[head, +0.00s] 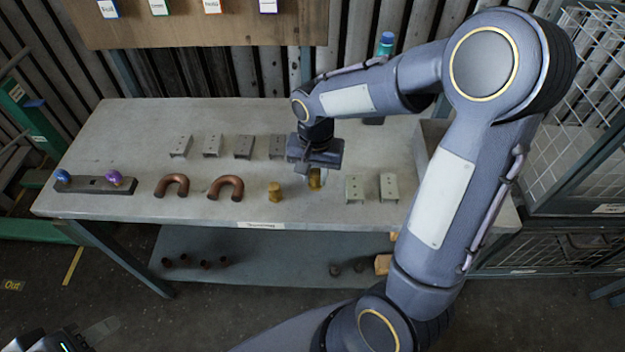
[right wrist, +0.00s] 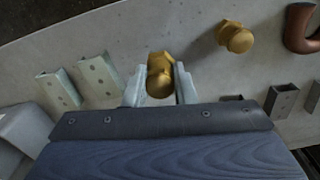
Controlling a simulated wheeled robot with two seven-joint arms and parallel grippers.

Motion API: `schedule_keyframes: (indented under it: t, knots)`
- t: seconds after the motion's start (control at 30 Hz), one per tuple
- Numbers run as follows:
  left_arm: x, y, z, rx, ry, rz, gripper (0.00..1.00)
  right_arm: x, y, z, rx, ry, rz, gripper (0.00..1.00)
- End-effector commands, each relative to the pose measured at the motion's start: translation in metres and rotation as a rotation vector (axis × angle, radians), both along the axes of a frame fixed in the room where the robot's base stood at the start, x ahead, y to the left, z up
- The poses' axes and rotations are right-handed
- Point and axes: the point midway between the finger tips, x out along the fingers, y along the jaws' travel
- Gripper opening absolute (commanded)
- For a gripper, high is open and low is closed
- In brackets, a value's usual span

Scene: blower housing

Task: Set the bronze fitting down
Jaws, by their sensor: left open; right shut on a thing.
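The bronze fitting (head: 315,179) is between the fingers of my right gripper (head: 314,180), over the front part of the workbench (head: 200,222). In the right wrist view the bronze fitting (right wrist: 160,75) sits between the two pale fingers of my right gripper (right wrist: 160,85). I cannot tell whether it touches the bench top. A second bronze fitting (head: 274,191) stands to its left on the bench; it also shows in the right wrist view (right wrist: 235,37). My left gripper (head: 98,331) is open at the lower left corner, away from the bench, only partly in view.
Two copper U-bends (head: 226,187) lie further left, beside a dark bar with blue and purple knobs (head: 95,186). Grey brackets (head: 243,147) stand in a row behind. Two pale brackets (head: 355,188) stand close right of the held fitting. A grey bin (head: 425,150) is at the right.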

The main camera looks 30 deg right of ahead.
Motion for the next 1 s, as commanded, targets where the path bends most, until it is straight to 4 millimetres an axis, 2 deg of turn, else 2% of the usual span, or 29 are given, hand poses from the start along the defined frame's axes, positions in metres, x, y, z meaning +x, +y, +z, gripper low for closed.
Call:
schedule_keyframes:
  t: [0.13,0.33,0.77,0.8,0.93,1.0]
  knots:
    - [0.000,0.000,0.002,0.000,0.000,0.000,0.43,0.008,0.003,-0.011,0.001,0.002,0.000,0.00]
    - [0.000,0.000,0.001,0.000,0.000,0.000,0.43,0.008,0.002,-0.037,0.001,0.001,0.001,0.00]
    - [0.000,0.000,-0.004,0.000,0.000,0.000,0.43,0.007,0.002,-0.045,0.000,-0.001,0.000,0.00]
    - [0.000,0.000,-0.002,0.000,0.000,0.000,0.43,0.007,0.002,-0.043,0.001,-0.001,0.000,0.29]
    - [0.000,0.000,-0.002,0.000,0.000,0.000,0.43,0.007,0.002,-0.043,0.001,-0.001,0.000,0.46]
    - [0.000,0.000,-0.002,0.000,0.000,0.000,0.43,0.007,0.002,-0.043,0.001,-0.001,0.000,0.46]
